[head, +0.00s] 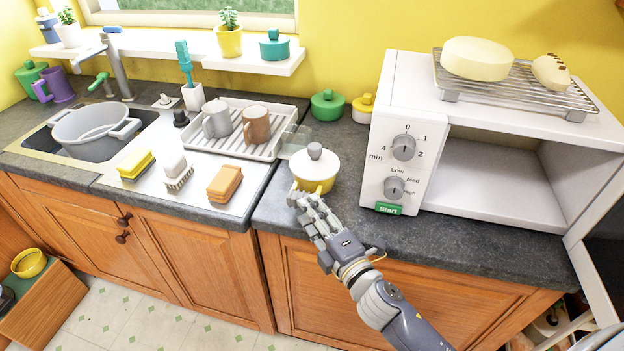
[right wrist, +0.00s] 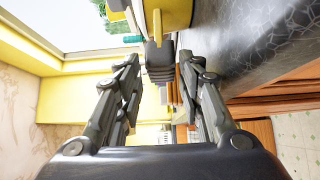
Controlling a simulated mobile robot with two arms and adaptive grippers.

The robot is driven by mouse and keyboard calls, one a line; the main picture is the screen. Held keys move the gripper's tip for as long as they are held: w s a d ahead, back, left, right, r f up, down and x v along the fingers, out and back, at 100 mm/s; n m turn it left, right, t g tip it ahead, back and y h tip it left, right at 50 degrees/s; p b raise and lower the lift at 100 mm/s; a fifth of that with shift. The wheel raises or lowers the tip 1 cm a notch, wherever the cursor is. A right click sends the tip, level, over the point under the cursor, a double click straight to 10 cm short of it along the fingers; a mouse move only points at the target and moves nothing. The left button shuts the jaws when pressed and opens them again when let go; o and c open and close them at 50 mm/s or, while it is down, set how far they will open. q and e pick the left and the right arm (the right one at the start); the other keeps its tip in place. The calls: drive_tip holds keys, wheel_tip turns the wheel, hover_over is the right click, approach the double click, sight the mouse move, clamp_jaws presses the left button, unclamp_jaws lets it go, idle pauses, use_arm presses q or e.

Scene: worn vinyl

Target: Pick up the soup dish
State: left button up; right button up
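The soup dish appears to be the yellow dish with a white lid and round grey knob (head: 315,168). It stands upright at the front of the dark counter, left of the microwave. My right gripper (head: 306,203) is just in front of it, at the near side. In the right wrist view the dish (right wrist: 178,14) shows at the top with a yellow handle. My right gripper (right wrist: 158,65) has its fingers spread apart there, with the handle just beyond their tips. I cannot tell whether they touch it. My left gripper is not in view.
The white microwave (head: 400,150) stands close on the right, its door open. A green pot (head: 327,105) and a yellow pot (head: 363,108) stand behind the dish.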

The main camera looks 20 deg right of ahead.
sight(299, 195)
drive_tip(key=shift+w+a, duration=0.15)
drive_tip(key=shift+w, duration=0.55)
drive_tip(key=w, duration=0.1)
drive_tip(key=w+p, duration=0.1)
drive_tip(key=w, duration=0.2)
drive_tip(key=shift+w+a, duration=0.25)
drive_tip(key=shift+a, duration=0.15)
drive_tip(key=shift+w+a+f+p, duration=0.1)
drive_tip(key=shift+w+p, duration=0.15)
drive_tip(key=shift+p, duration=0.05)
clamp_jaws()
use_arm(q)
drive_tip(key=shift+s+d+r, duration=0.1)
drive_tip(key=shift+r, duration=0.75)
use_arm(e)
drive_tip(key=shift+w+r, duration=0.1)
drive_tip(key=shift+r, duration=0.1)
